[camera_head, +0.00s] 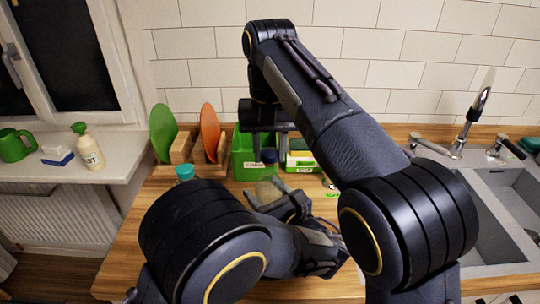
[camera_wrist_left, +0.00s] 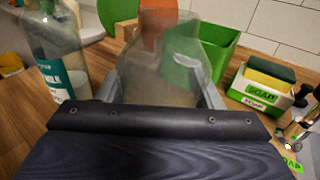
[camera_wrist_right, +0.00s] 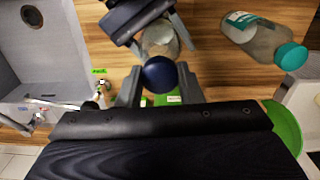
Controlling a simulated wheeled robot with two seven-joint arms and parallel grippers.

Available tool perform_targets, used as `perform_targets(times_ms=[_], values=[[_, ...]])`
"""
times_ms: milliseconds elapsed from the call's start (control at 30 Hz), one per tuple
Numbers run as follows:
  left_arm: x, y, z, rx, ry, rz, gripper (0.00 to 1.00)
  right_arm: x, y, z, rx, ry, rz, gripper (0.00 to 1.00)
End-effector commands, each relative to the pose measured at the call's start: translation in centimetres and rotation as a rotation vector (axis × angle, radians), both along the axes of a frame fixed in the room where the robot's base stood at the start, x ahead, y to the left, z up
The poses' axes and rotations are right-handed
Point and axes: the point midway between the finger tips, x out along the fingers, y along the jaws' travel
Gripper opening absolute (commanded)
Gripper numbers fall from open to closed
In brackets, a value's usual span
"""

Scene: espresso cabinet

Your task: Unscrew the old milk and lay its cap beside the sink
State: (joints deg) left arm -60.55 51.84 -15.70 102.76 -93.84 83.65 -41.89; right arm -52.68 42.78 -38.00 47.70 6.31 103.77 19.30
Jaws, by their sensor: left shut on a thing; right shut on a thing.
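A clear, empty-looking bottle (camera_wrist_left: 160,65) stands between the fingers of my left gripper (camera_wrist_left: 165,85), which is shut on its body. The bottle also shows in the head view (camera_head: 268,190), over the wooden counter. My right gripper (camera_wrist_right: 159,88) is shut on a dark blue cap (camera_wrist_right: 160,72), above the bottle. The cap shows in the head view (camera_head: 269,156). Whether it still touches the bottle neck is unclear. A second bottle with a teal cap and milk label (camera_wrist_right: 257,38) stands apart on the counter. The sink (camera_head: 490,215) is at the right.
A green bin (camera_head: 243,160) and a soap and sponge holder (camera_wrist_left: 262,85) stand at the back by the tiled wall. A rack holds green and orange boards (camera_head: 210,130). The tap (camera_head: 472,115) rises behind the sink. My arms hide much of the counter.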

Motion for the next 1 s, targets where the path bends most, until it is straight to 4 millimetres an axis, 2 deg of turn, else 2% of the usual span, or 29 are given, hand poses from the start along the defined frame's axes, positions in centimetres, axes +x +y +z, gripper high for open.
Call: perform_targets(times_ms=[200,433,467,500,633,1000], values=[[0.0,0.0,-0.1,0.000,0.004,-0.001,0.00,0.0,0.0,2.1,0.000,-0.001,-0.002,0.00],[0.0,0.0,-0.1,0.001,0.003,-0.001,0.00,0.0,0.0,2.1,-0.001,0.001,-0.002,0.00],[0.0,0.0,-0.1,0.001,0.003,-0.001,0.64,0.0,0.0,2.1,-0.001,0.000,-0.002,0.00],[0.0,0.0,-0.1,0.000,0.002,-0.001,0.69,0.0,0.0,2.1,-0.001,0.000,-0.002,0.00],[0.0,0.0,-0.1,0.000,0.001,0.000,0.86,0.0,0.0,2.1,-0.001,0.000,-0.002,0.00],[-0.6,-0.5,0.1,0.000,0.000,-0.003,0.86,0.0,0.0,2.3,-0.001,0.000,-0.001,0.00]])
